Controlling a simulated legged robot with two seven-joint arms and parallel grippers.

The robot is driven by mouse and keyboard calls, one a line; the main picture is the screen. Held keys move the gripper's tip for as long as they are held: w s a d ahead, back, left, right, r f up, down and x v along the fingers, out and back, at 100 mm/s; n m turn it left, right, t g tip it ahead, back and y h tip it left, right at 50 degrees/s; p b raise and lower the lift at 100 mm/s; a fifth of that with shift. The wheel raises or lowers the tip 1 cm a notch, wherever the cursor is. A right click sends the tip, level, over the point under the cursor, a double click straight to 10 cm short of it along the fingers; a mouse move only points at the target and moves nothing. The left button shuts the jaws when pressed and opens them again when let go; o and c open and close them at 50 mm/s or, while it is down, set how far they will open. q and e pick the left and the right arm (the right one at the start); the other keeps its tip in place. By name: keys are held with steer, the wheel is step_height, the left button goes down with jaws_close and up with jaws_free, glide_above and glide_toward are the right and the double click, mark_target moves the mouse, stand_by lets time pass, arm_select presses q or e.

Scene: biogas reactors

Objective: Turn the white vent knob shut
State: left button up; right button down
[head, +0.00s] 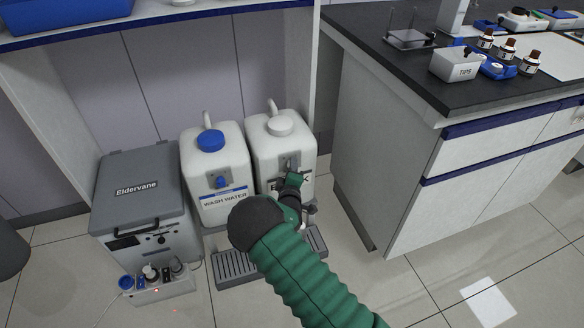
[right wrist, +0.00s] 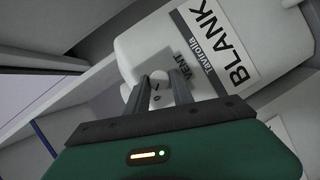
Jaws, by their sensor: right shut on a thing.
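The white vent knob (right wrist: 157,92) is on the white jug (head: 267,142) with a white cap, and shows small and partly covered between my fingers in the right wrist view. The jug's label reads BLANK, with VENT printed beside the knob; the jug also shows in the right wrist view (right wrist: 140,48). My right gripper (head: 291,168) is at the jug's front face, its two fingers (right wrist: 160,88) shut on the knob from either side. In the head view my gripper and arm hide the knob and most of the label. My left gripper is not in view.
A jug with a blue cap (head: 210,140), labelled WASH WATER, stands close on the left. Left of it is a grey Eldervane box (head: 140,190). A grey slatted drip tray (head: 236,268) lies in front. A white cabinet (head: 385,150) stands to the right.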

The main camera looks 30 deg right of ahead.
steer(key=shift+a+f+n, duration=0.2)
steer(key=shift+f+n, duration=0.05)
steer(key=shift+n, duration=0.45)
steer(key=shift+h, duration=0.3)
steer(key=c, duration=1.1)
jaws_free()
steer(key=shift+r, duration=0.1)
